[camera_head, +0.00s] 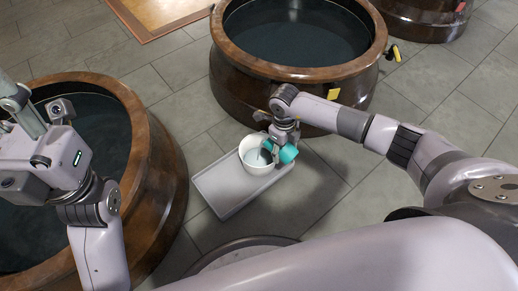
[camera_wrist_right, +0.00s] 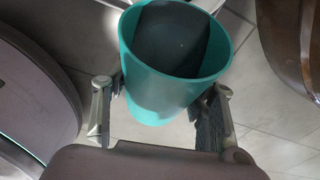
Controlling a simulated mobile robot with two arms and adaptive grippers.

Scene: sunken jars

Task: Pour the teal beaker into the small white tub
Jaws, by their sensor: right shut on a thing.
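The teal beaker (camera_head: 288,153) is in my right gripper (camera_head: 281,143), whose fingers are shut around its sides. In the head view the beaker is tilted at the right rim of the small white tub (camera_head: 250,165); I cannot tell whether they touch. A greyish patch shows inside the tub. In the right wrist view the teal beaker (camera_wrist_right: 160,90) sits between the fingers, with a dark grey surface inside; I cannot tell if this is contents or the bottom. My left gripper (camera_head: 14,104) is at the left edge, partly cut off, far from the tub.
The tub stands on a narrow grey stand (camera_head: 222,192), bare at its front left. Large brown sunken jars with dark insides stand at the left (camera_head: 165,180), behind (camera_head: 300,72) and at the top right (camera_head: 425,25). A yellow tag (camera_head: 333,94) is on the rear jar. Tiled floor lies between.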

